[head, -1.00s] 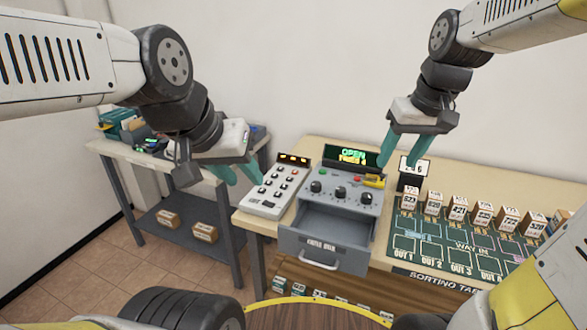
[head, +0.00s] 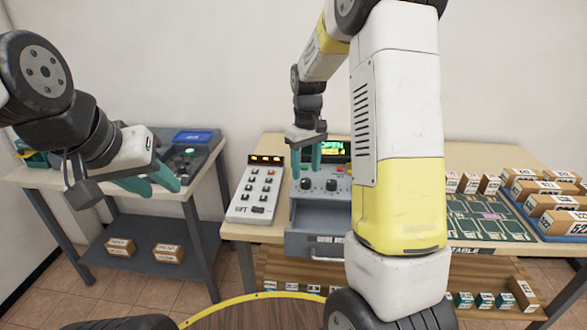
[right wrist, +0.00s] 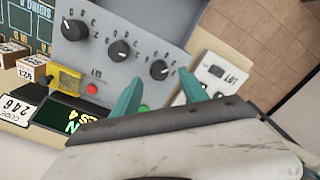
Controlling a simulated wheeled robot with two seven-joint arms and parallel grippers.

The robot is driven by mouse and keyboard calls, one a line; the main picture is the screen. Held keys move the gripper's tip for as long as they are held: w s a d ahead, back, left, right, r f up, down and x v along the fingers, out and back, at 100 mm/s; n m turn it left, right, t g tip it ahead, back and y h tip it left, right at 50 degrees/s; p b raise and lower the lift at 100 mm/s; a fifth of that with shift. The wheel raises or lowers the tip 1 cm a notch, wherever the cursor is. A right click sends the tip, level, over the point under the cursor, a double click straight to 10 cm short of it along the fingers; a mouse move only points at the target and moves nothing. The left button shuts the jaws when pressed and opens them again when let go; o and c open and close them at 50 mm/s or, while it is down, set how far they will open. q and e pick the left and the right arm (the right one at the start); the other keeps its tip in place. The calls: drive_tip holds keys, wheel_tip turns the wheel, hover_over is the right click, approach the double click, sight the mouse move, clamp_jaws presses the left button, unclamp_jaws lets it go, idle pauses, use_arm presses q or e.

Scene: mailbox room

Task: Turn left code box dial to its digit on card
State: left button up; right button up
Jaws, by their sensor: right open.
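The grey code box (right wrist: 180,25) has a row of three black dials and an open drawer (head: 318,214) in front. Its left dial (head: 306,184) shows below my right gripper (head: 305,170), which is open. In the right wrist view the left dial (right wrist: 159,69) lies just beyond and between the two teal fingertips (right wrist: 160,82); contact cannot be told. The middle dial (right wrist: 119,49) and right dial (right wrist: 73,28) are beside it. The code card (right wrist: 18,107) seems to read 246; my arm hides it in the head view. My left gripper (head: 150,182) is open and empty at the left.
A white keypad box (head: 257,189) stands left of the code box. A yellow-framed part and a red button (right wrist: 92,89) sit on the code box. Small boxes and a sorting board (head: 490,225) are at the right.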

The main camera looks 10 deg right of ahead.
sight(306, 180)
drive_tip(key=shift+f, duration=1.7)
drive_tip(key=shift+d, duration=0.1)
drive_tip(key=shift+c, duration=0.4)
clamp_jaws()
drive_tip(key=m, duration=0.4)
drive_tip(key=shift+m, duration=2.1)
